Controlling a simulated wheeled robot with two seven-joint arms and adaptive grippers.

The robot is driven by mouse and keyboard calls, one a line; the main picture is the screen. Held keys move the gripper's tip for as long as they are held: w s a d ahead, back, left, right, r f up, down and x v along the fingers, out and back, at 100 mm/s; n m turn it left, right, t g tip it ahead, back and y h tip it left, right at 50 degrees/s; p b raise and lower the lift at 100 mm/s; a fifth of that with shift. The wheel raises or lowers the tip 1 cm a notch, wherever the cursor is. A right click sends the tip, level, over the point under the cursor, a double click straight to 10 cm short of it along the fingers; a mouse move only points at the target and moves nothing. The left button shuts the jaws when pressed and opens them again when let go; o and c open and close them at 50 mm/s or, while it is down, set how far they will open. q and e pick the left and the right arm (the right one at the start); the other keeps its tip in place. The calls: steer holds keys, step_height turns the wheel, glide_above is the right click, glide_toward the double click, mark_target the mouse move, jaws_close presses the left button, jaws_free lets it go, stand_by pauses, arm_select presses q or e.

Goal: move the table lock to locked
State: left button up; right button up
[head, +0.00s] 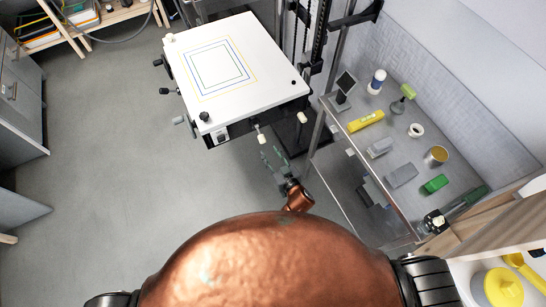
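The white table (226,68) carries nested coloured squares and stands at top centre. Several small controls sit along its edges: a cream-tipped lever (261,138) at the front, another cream-tipped one (301,118) at the front right corner, a grey handle (179,120) and black knobs on the left. I cannot tell which one is the table lock, or its position. My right gripper (272,157) is just in front of and below the front cream-tipped lever, apart from it as seen here. Its greenish fingers are spread and nothing shows between them. My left gripper is out of view.
A grey metal bench (385,155) on the right holds a yellow tool (366,121), a tin (436,156), a green block (434,184) and other small items. The black column (318,35) rises behind the table. The floor (110,180) on the left is clear.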

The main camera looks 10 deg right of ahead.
mark_target(260, 135)
steer(key=b+x, duration=0.3)
steer(key=x, duration=0.3)
stand_by(0.3)
steer(key=shift+w, duration=0.2)
